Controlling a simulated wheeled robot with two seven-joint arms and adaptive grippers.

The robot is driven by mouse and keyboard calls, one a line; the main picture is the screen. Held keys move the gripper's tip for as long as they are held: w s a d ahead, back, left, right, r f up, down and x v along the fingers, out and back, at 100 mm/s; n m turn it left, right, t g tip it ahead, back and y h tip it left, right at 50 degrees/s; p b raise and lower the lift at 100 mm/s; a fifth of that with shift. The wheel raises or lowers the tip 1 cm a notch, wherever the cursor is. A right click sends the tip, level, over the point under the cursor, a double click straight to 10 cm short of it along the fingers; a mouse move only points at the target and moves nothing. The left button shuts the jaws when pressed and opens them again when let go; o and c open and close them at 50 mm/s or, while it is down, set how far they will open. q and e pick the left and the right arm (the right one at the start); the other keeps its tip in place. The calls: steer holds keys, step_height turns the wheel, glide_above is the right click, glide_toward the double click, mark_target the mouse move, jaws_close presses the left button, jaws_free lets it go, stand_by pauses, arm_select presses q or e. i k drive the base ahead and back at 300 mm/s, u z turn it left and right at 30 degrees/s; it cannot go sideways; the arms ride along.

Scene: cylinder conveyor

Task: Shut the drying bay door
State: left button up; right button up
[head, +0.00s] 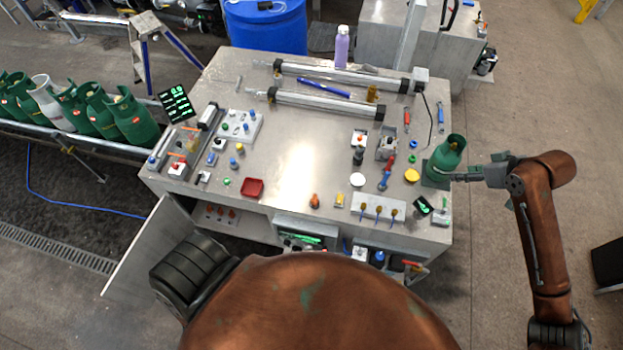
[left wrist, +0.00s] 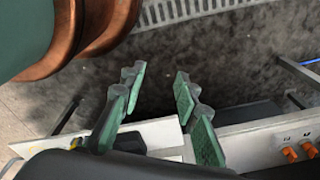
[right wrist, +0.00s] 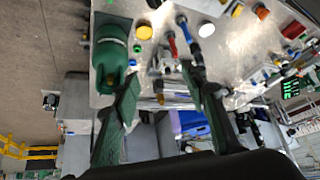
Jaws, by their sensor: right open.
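The drying bay door (head: 143,252) is a pale panel standing open at the left front of the bench, swung out from a dark bay with several orange fittings (head: 222,213) inside. In the head view my left arm hides the left gripper. In the left wrist view my left gripper (left wrist: 157,82) is open. A pale panel edge (left wrist: 155,133), seemingly the door, runs behind its fingers; I cannot tell if they touch it. My right gripper (head: 455,178) is open beside a small green cylinder (head: 447,155) at the bench's right edge; it also shows in the right wrist view (right wrist: 160,85).
The bench top (head: 300,160) carries switches, tools and a red tray (head: 252,187). Several gas cylinders stand on a conveyor (head: 100,146) at left. A blue hose (head: 80,205) lies on the floor.

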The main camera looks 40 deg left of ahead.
mark_target(166, 227)
steer(key=k, duration=1)
steer(key=u, duration=3.55)
steer(key=i, duration=4.85)
steer(key=z, duration=3.8)
